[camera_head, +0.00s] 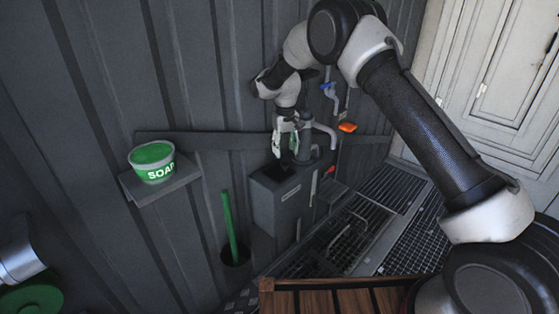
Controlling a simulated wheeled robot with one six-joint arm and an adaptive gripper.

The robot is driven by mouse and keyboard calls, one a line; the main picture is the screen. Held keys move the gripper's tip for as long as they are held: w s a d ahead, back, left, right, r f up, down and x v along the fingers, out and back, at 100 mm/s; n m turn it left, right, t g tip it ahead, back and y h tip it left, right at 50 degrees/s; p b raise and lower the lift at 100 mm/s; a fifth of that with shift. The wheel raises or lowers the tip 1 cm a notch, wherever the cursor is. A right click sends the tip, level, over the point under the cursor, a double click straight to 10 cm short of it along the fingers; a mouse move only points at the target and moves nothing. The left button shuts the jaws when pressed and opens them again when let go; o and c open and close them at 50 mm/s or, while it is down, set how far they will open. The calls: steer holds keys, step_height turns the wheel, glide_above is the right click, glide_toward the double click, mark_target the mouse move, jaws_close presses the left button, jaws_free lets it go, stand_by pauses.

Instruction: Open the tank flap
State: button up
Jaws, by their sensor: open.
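My gripper (285,145) points down in front of the dark ribbed wall, with its fingers apart and nothing seen between them. Just below it stands a grey box-shaped tank (274,212) against the wall. Its top has a dark rectangular area (289,194); I cannot tell if this is an opening or a flap. A grey pipe fitting (306,142) rises beside the gripper, partly behind the fingers. No part is clearly recognisable as the flap at this size. The gripper appears above the tank; I cannot tell whether it touches the fitting.
A blue-handled valve (330,91), an orange object (347,127) and a red piece (329,170) are right of the gripper. A green soap tub (153,165) sits on a shelf at left. A green stick (229,225) stands below it. Floor grating (408,240) lies at right.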

mark_target(285, 164)
step_height(285, 164, down, 6)
steer(key=shift+f, duration=0.1)
jaws_close()
stand_by(0.4)
